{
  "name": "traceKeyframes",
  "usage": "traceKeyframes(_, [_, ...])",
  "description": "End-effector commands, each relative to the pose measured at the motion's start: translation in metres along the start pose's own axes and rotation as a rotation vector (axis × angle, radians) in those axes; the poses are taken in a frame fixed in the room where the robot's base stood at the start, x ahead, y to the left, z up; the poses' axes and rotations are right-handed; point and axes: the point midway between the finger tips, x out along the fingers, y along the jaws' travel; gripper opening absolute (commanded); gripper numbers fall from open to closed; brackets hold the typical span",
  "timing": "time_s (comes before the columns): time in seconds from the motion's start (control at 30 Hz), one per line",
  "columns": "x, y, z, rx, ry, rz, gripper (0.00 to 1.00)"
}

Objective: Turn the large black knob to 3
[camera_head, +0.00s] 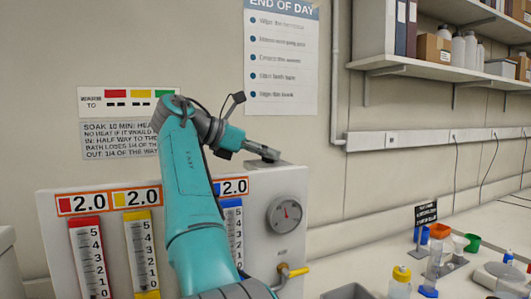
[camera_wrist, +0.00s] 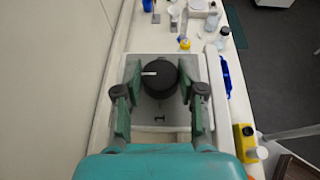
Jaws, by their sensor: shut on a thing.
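The large black knob (camera_wrist: 159,78) is in the middle of the wrist view, round and dark, with a white pointer mark toward its left side. It sits on the pale housing (camera_wrist: 210,75). My gripper (camera_wrist: 160,84) has its two green fingers on either side of the knob, shut on it. In the head view my gripper (camera_head: 265,153) is at the top of the white panel box (camera_head: 262,190); the knob cannot be made out there.
The panel box carries red (camera_head: 91,260), yellow (camera_head: 141,255) and blue (camera_head: 232,225) level gauges, a round dial (camera_head: 285,214) and a yellow-handled valve (camera_head: 298,272). Bottles, including a yellow-capped one (camera_head: 401,278), stand on the counter to the right. A shelf (camera_head: 425,62) is above.

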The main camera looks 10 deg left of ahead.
Motion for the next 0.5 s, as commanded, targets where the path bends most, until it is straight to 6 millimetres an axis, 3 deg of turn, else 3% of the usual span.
traceKeyframes(0.13, [-0.0001, 0.0002, -0.0009, -0.002, 0.001, 0.000, 0.05])
traceKeyframes(0.17, [-0.0001, 0.0002, -0.0009, -0.002, 0.001, 0.000, 0.47])
traceKeyframes(0.23, [-0.0001, 0.0001, -0.0008, -0.001, 0.001, 0.000, 0.65])
traceKeyframes(0.5, [-0.0003, 0.0000, -0.0004, -0.001, 0.001, 0.000, 0.65])
